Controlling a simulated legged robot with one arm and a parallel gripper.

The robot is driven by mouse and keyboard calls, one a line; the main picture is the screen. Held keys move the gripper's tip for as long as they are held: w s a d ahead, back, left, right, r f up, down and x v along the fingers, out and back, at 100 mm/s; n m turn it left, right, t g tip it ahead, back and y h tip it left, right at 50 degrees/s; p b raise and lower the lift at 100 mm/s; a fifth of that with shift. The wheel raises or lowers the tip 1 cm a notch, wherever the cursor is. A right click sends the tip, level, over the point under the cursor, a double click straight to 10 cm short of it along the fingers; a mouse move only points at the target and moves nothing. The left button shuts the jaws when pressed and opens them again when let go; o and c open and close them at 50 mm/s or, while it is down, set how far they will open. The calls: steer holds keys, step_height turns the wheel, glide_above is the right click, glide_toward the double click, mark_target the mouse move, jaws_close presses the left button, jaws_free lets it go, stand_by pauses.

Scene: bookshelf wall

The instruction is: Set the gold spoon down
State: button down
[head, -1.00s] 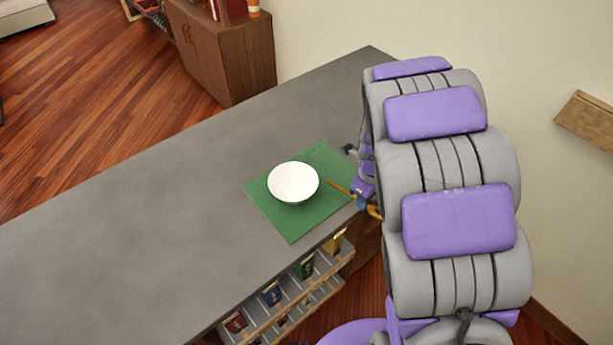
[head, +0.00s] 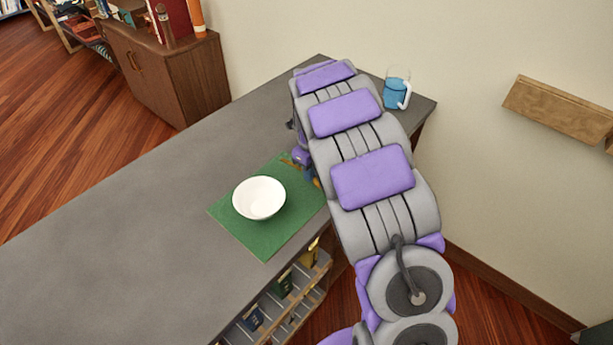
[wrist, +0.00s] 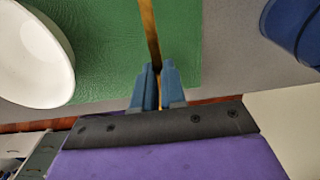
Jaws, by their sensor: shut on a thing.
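My gripper (wrist: 158,88) is shut on the gold spoon (wrist: 149,30) in the wrist view. The spoon's shaft runs up out of the top of that view, over the green mat (wrist: 110,60), so its far end is hidden there. In the head view the green mat (head: 268,240) lies on the grey counter, and a bit of the spoon (head: 290,160) shows at its far edge beside my arm. My arm hides most of the gripper there. I cannot tell whether the spoon touches the mat.
A white bowl (head: 259,198) stands on the mat, left of the spoon; it also shows in the wrist view (wrist: 35,60). A blue mug (head: 397,88) stands at the counter's far right end. The grey counter (head: 130,215) is bare left of the mat.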

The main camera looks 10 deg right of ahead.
steer(key=shift+w+d, duration=0.2)
steer(key=shift+w, duration=0.35)
steer(key=shift+w+d, duration=0.2)
steer(key=shift+w, duration=0.35)
steer(key=shift+f+b, duration=0.4)
steer(key=shift+f, duration=0.2)
steer(key=f, duration=0.1)
steer(key=a+f+b, duration=0.1)
steer(key=shift+f, duration=0.4)
steer(key=shift+r, duration=0.15)
steer(key=shift+d, duration=0.2)
steer(key=c, duration=1.2)
jaws_free()
steer(key=shift+d, duration=0.15)
steer(key=shift+a, duration=0.2)
